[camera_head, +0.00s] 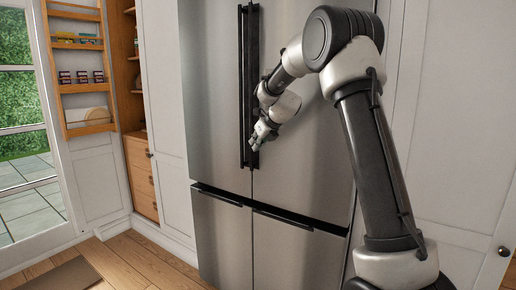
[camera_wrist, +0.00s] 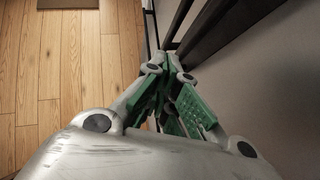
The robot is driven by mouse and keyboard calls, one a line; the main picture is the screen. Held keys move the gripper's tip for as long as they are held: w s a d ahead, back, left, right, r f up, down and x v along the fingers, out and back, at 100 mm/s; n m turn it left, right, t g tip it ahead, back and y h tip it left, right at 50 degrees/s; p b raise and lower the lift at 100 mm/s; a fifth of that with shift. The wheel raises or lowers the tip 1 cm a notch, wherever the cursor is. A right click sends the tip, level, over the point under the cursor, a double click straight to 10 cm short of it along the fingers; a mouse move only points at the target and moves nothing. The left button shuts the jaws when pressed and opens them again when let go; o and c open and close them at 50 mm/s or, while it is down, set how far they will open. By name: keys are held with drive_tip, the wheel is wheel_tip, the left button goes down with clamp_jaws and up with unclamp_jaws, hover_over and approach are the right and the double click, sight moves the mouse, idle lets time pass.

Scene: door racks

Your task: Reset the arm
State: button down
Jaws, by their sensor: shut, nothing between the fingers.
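My arm reaches in from the right of the head view and bends down toward a stainless-steel fridge (camera_head: 305,165). My gripper (camera_head: 254,146) is shut and empty, close to the lower part of the fridge's dark vertical handles (camera_head: 245,85). In the wrist view my gripper (camera_wrist: 168,62) shows its green-lined fingers together, with a dark handle bar (camera_wrist: 235,30) just beyond and to the right. I cannot tell whether the fingertips touch a handle. The fridge's upper doors look closed.
Two lower drawers with dark handles (camera_head: 283,218) look shut. A door with wooden racks of jars (camera_head: 81,75) stands open at the left, beside wooden drawers (camera_head: 141,178). A mat (camera_head: 72,275) lies on the wooden floor (camera_head: 150,262). White panels flank the fridge.

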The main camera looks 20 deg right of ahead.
drive_tip(key=s+a+r, duration=0.3)
drive_tip(key=a+r, duration=0.1)
drive_tip(key=r, duration=0.1)
drive_tip(key=s+d+f+n+g, duration=0.1)
drive_tip(key=s+f+n+g, duration=0.1)
drive_tip(key=s+f+n, duration=0.35)
drive_tip(key=s+d+f+n+g, duration=0.1)
drive_tip(key=s+f+n+g, duration=0.1)
drive_tip(key=s+n, duration=0.65)
drive_tip(key=s+d+r+n+h, duration=0.1)
drive_tip(key=s+d+n, duration=0.2)
drive_tip(key=s+n, duration=0.6)
drive_tip(key=s+d+r+n+h, duration=0.1)
drive_tip(key=s+d+n, duration=0.2)
drive_tip(key=s+n, duration=0.6)
drive_tip(key=s, duration=1.5)
drive_tip(key=shift+s+d+r+h, duration=0.2)
drive_tip(key=shift+s+r+h, duration=0.1)
drive_tip(key=shift+h, duration=0.1)
